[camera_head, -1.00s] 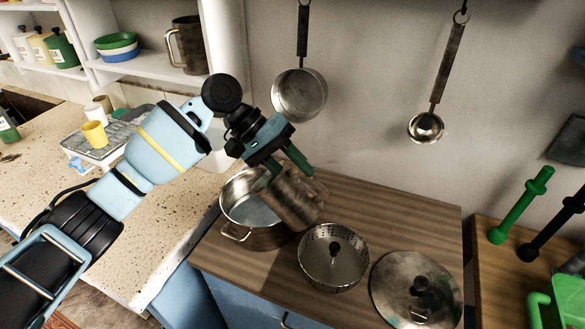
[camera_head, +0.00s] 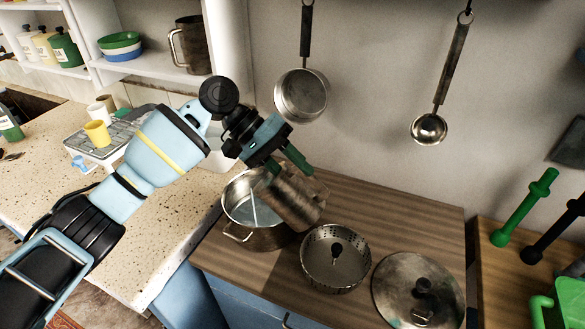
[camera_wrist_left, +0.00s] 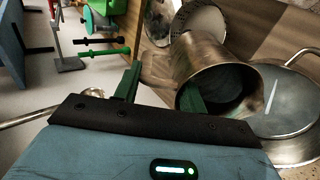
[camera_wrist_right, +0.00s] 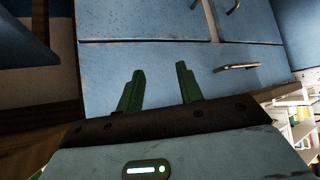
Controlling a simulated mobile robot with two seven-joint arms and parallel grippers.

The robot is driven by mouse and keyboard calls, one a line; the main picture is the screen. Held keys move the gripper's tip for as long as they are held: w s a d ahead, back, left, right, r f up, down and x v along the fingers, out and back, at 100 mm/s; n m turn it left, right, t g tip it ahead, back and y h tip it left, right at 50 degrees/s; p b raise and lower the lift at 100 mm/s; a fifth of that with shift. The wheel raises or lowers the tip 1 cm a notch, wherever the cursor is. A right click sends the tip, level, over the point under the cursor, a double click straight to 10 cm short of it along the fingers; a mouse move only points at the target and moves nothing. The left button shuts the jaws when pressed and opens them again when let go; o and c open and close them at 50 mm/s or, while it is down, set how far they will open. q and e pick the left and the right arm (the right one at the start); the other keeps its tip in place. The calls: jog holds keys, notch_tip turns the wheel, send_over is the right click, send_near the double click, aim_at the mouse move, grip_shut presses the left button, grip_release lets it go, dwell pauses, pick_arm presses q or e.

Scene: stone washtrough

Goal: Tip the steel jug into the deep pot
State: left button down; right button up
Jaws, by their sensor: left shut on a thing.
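The steel jug (camera_head: 291,204) is held above the right side of the deep pot (camera_head: 238,234), tilted with its mouth toward the pot. My left gripper (camera_head: 285,160) is shut on the jug; the exact grip point is partly hidden. In the left wrist view the jug (camera_wrist_left: 205,55) shows its dark open mouth beside the pot (camera_wrist_left: 305,152). A thin pale streak shows over the pot's inside, perhaps liquid from the jug. My right gripper (camera_wrist_right: 158,88) is open and empty, with its fingers apart before blue cabinet fronts.
A perforated steel strainer (camera_head: 318,266) stands right of the pot on the wooden worktop (camera_head: 400,222). A round lid (camera_head: 395,285) lies farther right. A pan (camera_head: 302,98) and a ladle (camera_head: 429,127) hang on the wall above. Bare wood lies behind the strainer.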

pick_arm(q)
jog(key=shift+w+a+h, duration=0.15)
jog(key=shift+a+h, duration=0.4)
jog(key=shift+h, duration=0.05)
dwell(1.7)
